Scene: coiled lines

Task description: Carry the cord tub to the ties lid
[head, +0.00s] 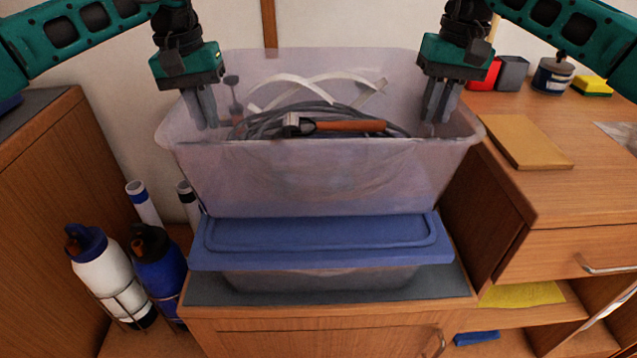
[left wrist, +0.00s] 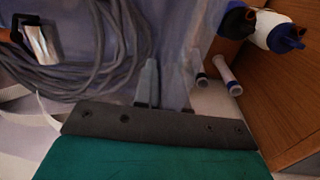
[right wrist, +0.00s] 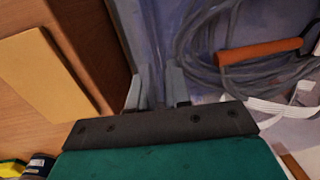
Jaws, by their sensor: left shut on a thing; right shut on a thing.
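The cord tub (head: 320,180) is a clear, lilac-tinted open bin. It holds coiled grey cord (head: 345,112), a hammer with an orange handle (head: 350,126), white straps (head: 300,82) and a small tool with a red part. My left gripper (head: 207,122) is shut on the tub's left wall, and my right gripper (head: 435,118) is shut on its right wall. The ties lid (head: 320,240) is blue and closes a lower clear bin. The tub is right above the lid in the head view; I cannot tell whether they touch. The wrist views show the fingers at the walls.
The lower bin stands on a grey mat (head: 430,285) on a wooden cabinet. White and blue bottles (head: 100,270) and white tubes (head: 143,203) stand at left. A wooden counter at right bears a tan board (head: 525,142), a red box, a grey box, a can (head: 552,77) and a sponge.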

